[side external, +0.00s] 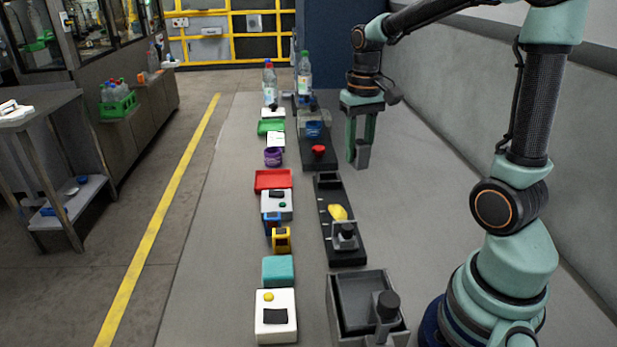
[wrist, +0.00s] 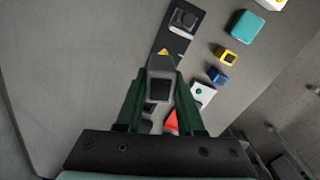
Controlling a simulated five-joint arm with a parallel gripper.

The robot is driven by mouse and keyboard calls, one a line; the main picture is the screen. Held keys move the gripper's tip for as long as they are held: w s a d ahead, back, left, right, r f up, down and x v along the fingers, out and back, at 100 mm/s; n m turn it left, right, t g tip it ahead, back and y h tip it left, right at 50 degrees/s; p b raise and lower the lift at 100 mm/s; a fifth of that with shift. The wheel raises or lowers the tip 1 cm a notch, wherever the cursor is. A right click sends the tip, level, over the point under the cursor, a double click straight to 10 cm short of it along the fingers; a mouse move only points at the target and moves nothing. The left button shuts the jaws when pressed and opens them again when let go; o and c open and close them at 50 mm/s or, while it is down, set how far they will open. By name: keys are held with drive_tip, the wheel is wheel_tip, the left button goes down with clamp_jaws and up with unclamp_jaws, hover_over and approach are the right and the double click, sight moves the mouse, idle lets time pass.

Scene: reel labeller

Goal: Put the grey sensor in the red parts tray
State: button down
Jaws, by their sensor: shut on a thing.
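The grey sensor (side external: 362,154) is a small grey block with a dark face. It also shows in the wrist view (wrist: 159,88) between the green fingers. My gripper (side external: 363,148) points down and is shut on the sensor, to the right of the dark fixtures. The red parts tray (side external: 272,180) is a shallow red tray lying to the left, across those fixtures from my gripper. In the wrist view part of a red thing (wrist: 171,122) shows beside the right finger, mostly hidden.
A dark fixture (side external: 352,251) with a yellow part (side external: 338,212) and a second dark strip with a red button (side external: 318,151) stand between gripper and tray. A grey bin (side external: 344,312) is in front. Bottles (side external: 304,77) stand behind. A white box (side external: 276,203) adjoins the tray.

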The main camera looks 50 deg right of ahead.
drive_tip(key=s+d+m, duration=0.3)
drive_tip(key=d+m, duration=0.1)
drive_tip(key=d, duration=0.4)
wheel_tip(320, 180, down, 19)
drive_tip(key=shift+w+a+r, duration=0.1)
drive_tip(key=c, duration=0.5)
unclamp_jaws()
